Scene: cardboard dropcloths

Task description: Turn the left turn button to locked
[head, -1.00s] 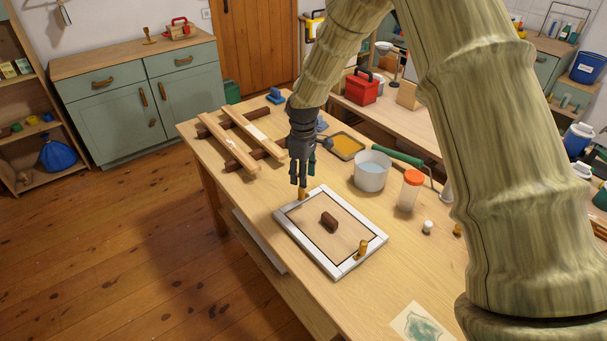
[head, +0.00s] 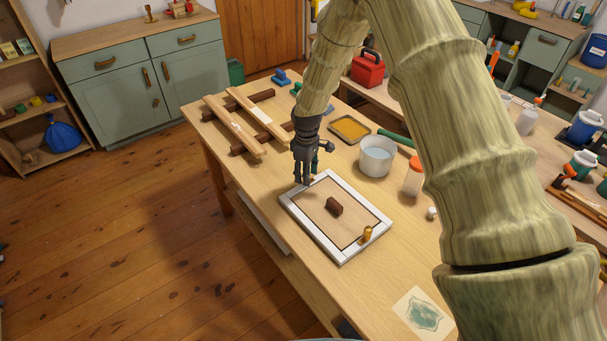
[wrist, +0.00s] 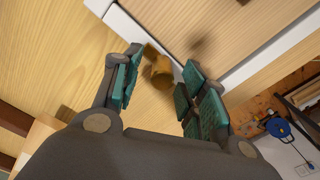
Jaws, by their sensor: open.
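A white frame (head: 292,209) with a wooden panel and a dark brown block handle (head: 334,206) lies on the workbench.
Wooden slats on dark bars (head: 246,126) lie behind and left of my gripper. A yellow tray (head: 350,129), a white bucket (head: 376,157) and an orange-lidded jar (head: 413,176) stand behind the frame. A painted sheet (head: 424,315) lies at the near end.

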